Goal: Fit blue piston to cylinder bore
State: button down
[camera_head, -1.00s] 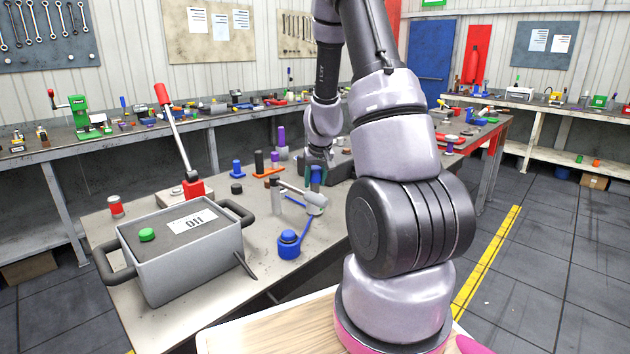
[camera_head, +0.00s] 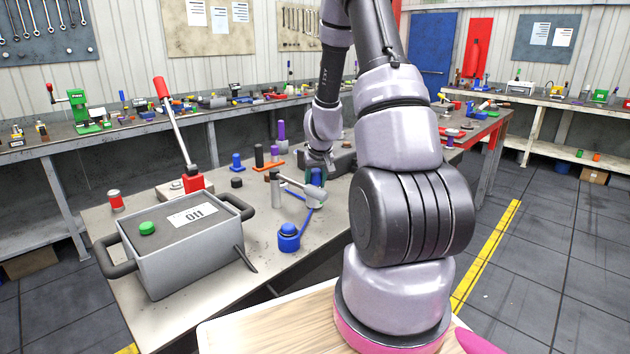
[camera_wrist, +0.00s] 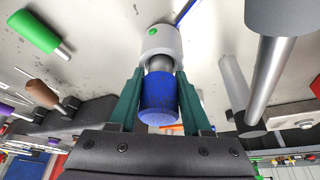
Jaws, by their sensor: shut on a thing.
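The blue piston (camera_wrist: 159,102) sits between the green fingers of my gripper (camera_wrist: 160,105) in the wrist view. The fingers are shut on its sides. A grey metal part (camera_wrist: 159,63) shows just beyond the blue body, in line with it. It overlaps a pale round collar with a green dot (camera_wrist: 160,42), which may be the cylinder bore. I cannot tell whether the metal part is inside the collar or only in front of it. In the head view my gripper (camera_head: 317,175) is low over the table, behind a pale grey mallet-like thing (camera_head: 314,196).
A grey box with black handles (camera_head: 190,270) stands at the table's (camera_head: 225,185) left front. A blue pot (camera_head: 289,238) stands near the front edge. Upright black (camera_head: 258,156) and purple (camera_head: 281,132) pegs stand behind. A large grey rod (camera_wrist: 268,80) is close on the wrist view's right.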

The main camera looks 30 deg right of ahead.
jog(key=shift+c, duration=1.4)
grip_release()
jog(key=shift+a+f, duration=0.1)
jog(key=shift+s+a, duration=0.1)
jog(key=v, duration=1)
jog(key=shift+d+r, duration=0.25)
jog(key=shift+r, duration=0.2)
